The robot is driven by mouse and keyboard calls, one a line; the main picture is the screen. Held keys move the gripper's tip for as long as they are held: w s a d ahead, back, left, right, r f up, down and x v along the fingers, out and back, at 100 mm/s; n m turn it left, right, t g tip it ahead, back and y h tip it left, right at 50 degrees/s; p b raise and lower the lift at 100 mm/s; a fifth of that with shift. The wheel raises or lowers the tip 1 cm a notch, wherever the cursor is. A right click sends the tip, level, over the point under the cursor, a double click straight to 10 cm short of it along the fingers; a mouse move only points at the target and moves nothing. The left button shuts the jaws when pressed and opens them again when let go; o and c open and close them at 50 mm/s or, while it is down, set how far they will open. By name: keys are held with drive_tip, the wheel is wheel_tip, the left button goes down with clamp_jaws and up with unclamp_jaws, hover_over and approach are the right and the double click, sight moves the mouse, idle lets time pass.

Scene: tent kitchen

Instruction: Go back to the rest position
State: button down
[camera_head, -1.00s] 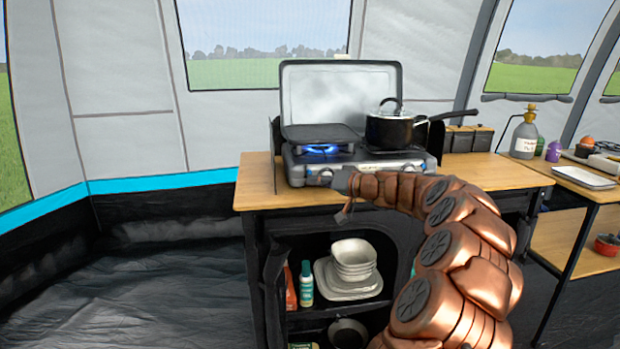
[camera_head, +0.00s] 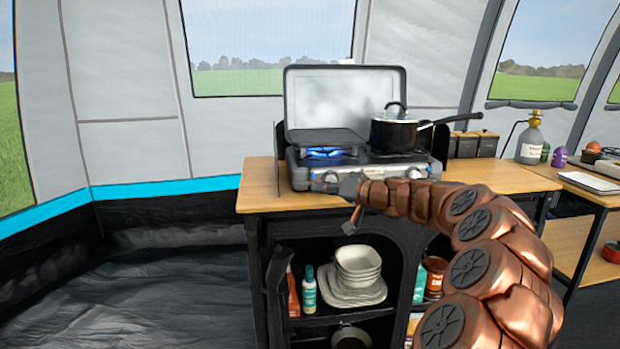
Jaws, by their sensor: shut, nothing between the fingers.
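My gripper (camera_head: 338,188) is at the end of my copper-coloured arm, in front of the camping stove (camera_head: 330,172) near its front panel and knobs. It is small in view and looks closed and empty. The stove stands on the wooden-topped cabinet (camera_head: 262,192) with its lid raised. I cannot tell whether the gripper touches the stove front.
Below, the cabinet's open shelves hold white bowls (camera_head: 358,265) and bottles (camera_head: 309,288). At right, a grey bottle (camera_head: 530,138) and a white tray (camera_head: 590,182) stand on the tables. The dark floor (camera_head: 150,290) at left is clear.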

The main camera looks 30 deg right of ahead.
drive_tip(key=shift+a, duration=0.1)
drive_tip(key=s+a+r+n+g+y+p, duration=0.15)
drive_tip(key=s+a+g+p, duration=0.3)
drive_tip(key=a, duration=0.65)
drive_tip(key=s+a+r+n+g+p, duration=0.2)
drive_tip(key=s+a+r+g+p, duration=0.3)
drive_tip(key=a, duration=0.6)
drive_tip(key=s+a+n+g+y+p, duration=0.1)
drive_tip(key=s+a+p, duration=0.3)
drive_tip(key=s+a, duration=0.5)
drive_tip(key=s+a+g+h+p, duration=0.45)
drive_tip(key=s+p, duration=0.25)
drive_tip(key=s, duration=0.5)
drive_tip(key=s+d+r+m+g+h+p, duration=0.1)
drive_tip(key=s+d+h+p, duration=0.3)
drive_tip(key=s, duration=1.1)
drive_tip(key=d+g+p, duration=0.1)
drive_tip(key=d+p, duration=0.1)
drive_tip(key=d, duration=0.1)
drive_tip(key=shift+d+p, duration=0.3)
drive_tip(key=shift+d, duration=0.1)
drive_tip(key=shift+s+r+m, duration=0.1)
drive_tip(key=shift+m, duration=0.15)
